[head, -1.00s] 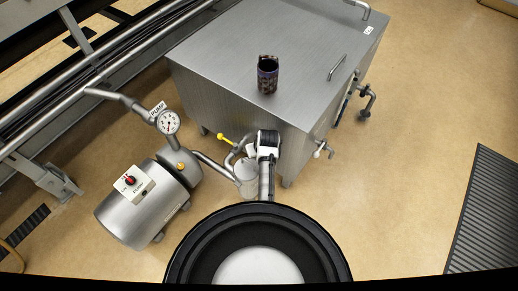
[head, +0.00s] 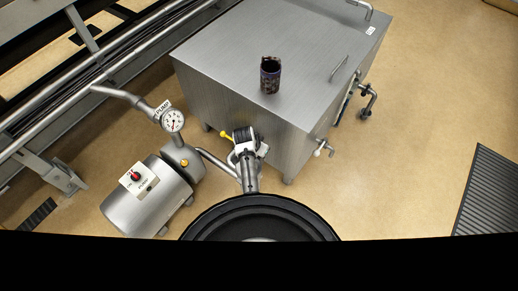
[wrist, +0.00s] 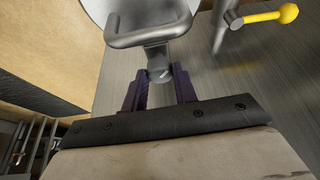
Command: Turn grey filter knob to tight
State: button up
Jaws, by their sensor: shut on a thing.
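In the wrist view, the grey filter knob (wrist: 159,68) sits between the two dark purple fingers of my gripper (wrist: 160,80). The gripper is shut on it. A round grey filter body with a bar handle (wrist: 150,36) lies just beyond the knob. My wrist and arm hide the knob and most of the filter there. Any tight marking is not readable.
A yellow-tipped lever (wrist: 287,14) stands right of the filter. In the head view, a pump (head: 147,196) with a red switch and a pressure gauge (head: 172,120) stand to the left. A dark patterned cup (head: 270,77) stands on the steel box (head: 225,70).

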jog(key=m, duration=0.2)
jog(key=m+g+h+b, duration=0.1)
jog(key=m, duration=0.1)
jog(key=shift+w+a+f+m, duration=0.15)
jog(key=shift+a+m, duration=0.05)
jog(key=shift+m, duration=0.2)
jog(key=m+g+b, duration=0.1)
jog(key=m, duration=0.1)
jog(key=m+g+b, duration=0.1)
jog(key=m, duration=0.1)
jog(key=shift+w+m+h, duration=0.15)
jog(key=shift+m+h, duration=0.15)
jog(key=shift+h, duration=0.1)
jog(key=o, duration=1)
jog(key=v, duration=1.4)
jog(key=shift+w+b, duration=0.1)
jog(key=shift+b, duration=0.3)
